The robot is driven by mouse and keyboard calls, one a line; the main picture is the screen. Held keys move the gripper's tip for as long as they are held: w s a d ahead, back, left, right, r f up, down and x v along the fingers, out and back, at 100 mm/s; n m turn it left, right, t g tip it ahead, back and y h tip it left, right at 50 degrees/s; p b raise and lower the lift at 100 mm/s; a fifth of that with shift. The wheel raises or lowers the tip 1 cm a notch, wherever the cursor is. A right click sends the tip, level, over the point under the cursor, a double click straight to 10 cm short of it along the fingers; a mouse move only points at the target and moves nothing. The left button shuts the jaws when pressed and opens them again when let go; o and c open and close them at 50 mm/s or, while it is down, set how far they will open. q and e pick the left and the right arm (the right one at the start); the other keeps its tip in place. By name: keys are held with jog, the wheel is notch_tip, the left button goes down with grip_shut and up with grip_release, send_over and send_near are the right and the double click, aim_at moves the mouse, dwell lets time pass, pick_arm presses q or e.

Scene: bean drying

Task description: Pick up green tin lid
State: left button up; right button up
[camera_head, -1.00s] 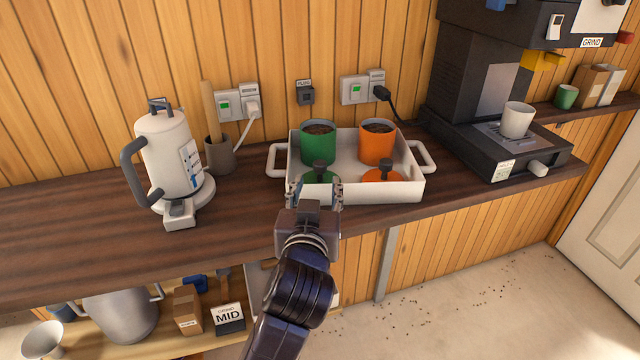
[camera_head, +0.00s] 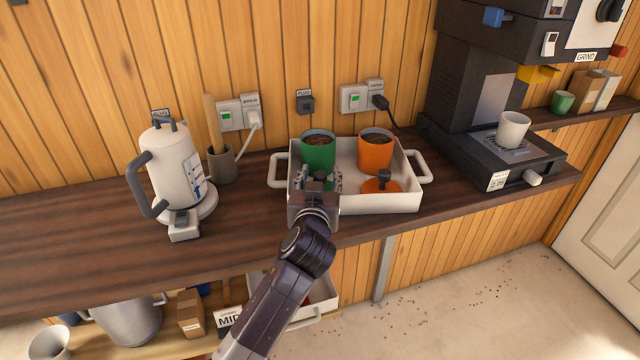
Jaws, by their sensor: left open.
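The green tin lid (camera_head: 320,175) lies in the white tray (camera_head: 405,201), in front of the green tin (camera_head: 318,152). Only its dark knob and a little of its green show; my gripper hides the rest. My left gripper (camera_head: 319,181) is open, with its fingers on both sides of the lid's knob. I cannot tell whether the fingers touch it. My right gripper is not in view.
In the tray, an orange tin (camera_head: 375,153) stands behind an orange lid (camera_head: 381,184) with a dark knob. A white kettle (camera_head: 172,165) and a grey cup (camera_head: 221,165) stand left. A black coffee machine (camera_head: 500,150) stands right.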

aim_at(320, 173)
pick_arm(q)
jog(key=shift+w, duration=0.1)
grip_shut()
dwell(0.3)
notch_tip(320, 173, up, 10)
jog(key=shift+r+b, duration=0.1)
jog(key=shift+b, duration=0.95)
